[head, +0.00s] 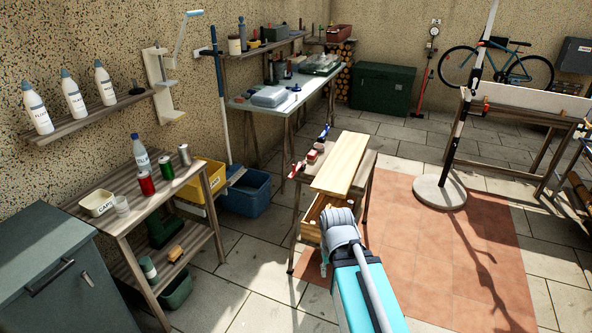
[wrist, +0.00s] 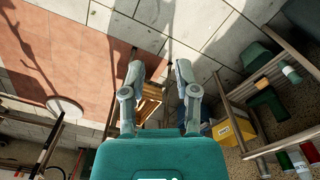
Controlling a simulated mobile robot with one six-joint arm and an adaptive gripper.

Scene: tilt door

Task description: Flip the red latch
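No part can be clearly identified as the red latch. A small red-handled piece (head: 297,169) sits at the left edge of the small wooden workbench (head: 358,184) in the head view, and it is too small to tell whether it is the latch. A pale wooden board (head: 342,163) lies on the bench top. My gripper (wrist: 158,72) shows in the wrist view with its two fingers spread apart and nothing between them.
A wooden crate (wrist: 150,105) shows beyond my fingers in the wrist view. A shelf table with cans (head: 125,205) and a grey cabinet (head: 62,280) stand left. A pole on a round base (head: 440,192) stands right. The tiled floor (head: 450,250) between is clear.

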